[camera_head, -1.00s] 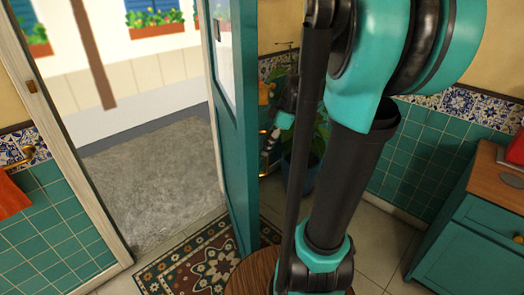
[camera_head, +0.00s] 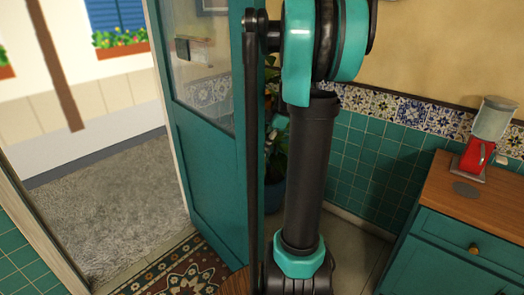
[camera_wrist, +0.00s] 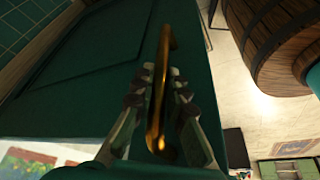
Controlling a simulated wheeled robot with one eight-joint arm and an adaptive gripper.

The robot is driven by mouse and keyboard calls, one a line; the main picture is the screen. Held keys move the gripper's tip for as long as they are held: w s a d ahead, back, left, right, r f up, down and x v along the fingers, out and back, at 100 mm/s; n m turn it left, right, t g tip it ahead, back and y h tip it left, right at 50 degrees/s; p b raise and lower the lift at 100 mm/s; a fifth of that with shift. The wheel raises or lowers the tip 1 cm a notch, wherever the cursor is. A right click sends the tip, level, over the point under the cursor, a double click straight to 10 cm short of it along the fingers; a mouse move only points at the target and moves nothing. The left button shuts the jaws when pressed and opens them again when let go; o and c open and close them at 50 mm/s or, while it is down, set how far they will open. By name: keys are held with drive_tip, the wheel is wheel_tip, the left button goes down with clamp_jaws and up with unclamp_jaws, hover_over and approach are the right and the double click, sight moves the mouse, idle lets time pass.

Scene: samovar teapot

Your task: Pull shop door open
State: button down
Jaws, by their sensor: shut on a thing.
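The shop door (camera_head: 205,165) is teal with a glass upper pane and stands swung open into the room. Its doorway-side face shows broadly in the head view, left of my arm. In the wrist view, the door's teal panel (camera_wrist: 100,65) fills the middle and left. A curved brass handle (camera_wrist: 165,60) stands out from it. My gripper (camera_wrist: 160,88) is shut on the handle, with a dark finger on each side of the bar. In the head view, my arm and the door's edge mostly hide the gripper and handle.
The open doorway shows grey paving (camera_head: 115,215) outside. A patterned rug (camera_head: 180,272) lies at the door's foot. A potted plant (camera_head: 272,185) stands behind the door. A teal cabinet (camera_head: 445,255) with a red dispenser (camera_head: 477,155) stands at right. A wooden barrel (camera_wrist: 265,35) shows in the wrist view.

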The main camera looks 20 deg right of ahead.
drive_tip(key=c, duration=1.5)
unclamp_jaws()
drive_tip(key=shift+c, duration=0.2)
drive_tip(key=w+v, duration=0.1)
drive_tip(key=v, duration=1.1)
drive_tip(key=shift+s, duration=0.45)
